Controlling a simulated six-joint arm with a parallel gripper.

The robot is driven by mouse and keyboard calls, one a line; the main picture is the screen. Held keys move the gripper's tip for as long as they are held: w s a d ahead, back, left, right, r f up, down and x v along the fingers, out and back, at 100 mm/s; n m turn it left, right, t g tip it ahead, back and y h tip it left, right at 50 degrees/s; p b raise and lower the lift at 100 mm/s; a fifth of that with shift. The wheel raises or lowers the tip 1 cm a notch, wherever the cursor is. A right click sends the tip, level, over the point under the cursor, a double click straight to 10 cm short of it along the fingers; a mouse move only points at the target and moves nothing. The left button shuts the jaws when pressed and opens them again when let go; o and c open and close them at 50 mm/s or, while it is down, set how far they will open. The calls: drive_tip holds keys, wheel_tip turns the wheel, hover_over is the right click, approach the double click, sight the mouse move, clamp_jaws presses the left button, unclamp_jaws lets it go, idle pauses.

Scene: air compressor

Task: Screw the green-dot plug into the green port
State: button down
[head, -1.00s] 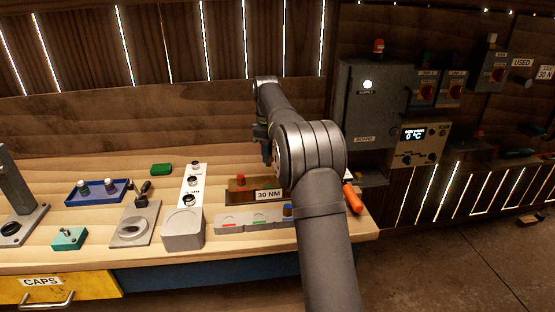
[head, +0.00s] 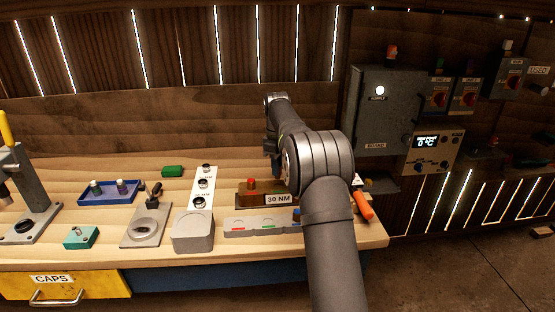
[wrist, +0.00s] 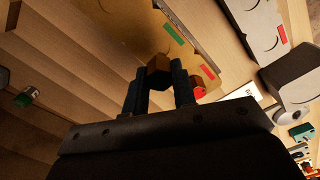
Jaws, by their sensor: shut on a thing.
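My gripper (head: 273,168) hangs behind the block labelled 30 NM, partly hidden by my arm in the head view. In the wrist view my gripper (wrist: 158,88) has its fingers on either side of a small brown block-like piece (wrist: 157,68), and is shut on it. What this piece is cannot be told. Two small plugs, one on the left (head: 95,187) and one on the right (head: 120,186), stand in a blue tray (head: 79,199); their dots are too small to read. A grey strip (head: 251,233) carries red, green (head: 268,227) and blue marks.
The 30 NM block (head: 244,200) has a red cap (head: 251,184). A grey block (head: 192,232), a white panel (head: 201,188), a teal box (head: 80,238) and a grey fixture (head: 147,227) stand left of it. An orange-handled tool (head: 363,206) lies at the bench's right edge.

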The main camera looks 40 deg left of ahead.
sight(277, 178)
drive_tip(key=shift+f, duration=1.15)
drive_tip(key=shift+f, duration=1)
idle(0.5)
drive_tip(key=c, duration=1.1)
unclamp_jaws()
drive_tip(key=shift+f, duration=0.1)
wheel_tip(277, 178, up, 18)
drive_tip(key=shift+f, duration=0.25)
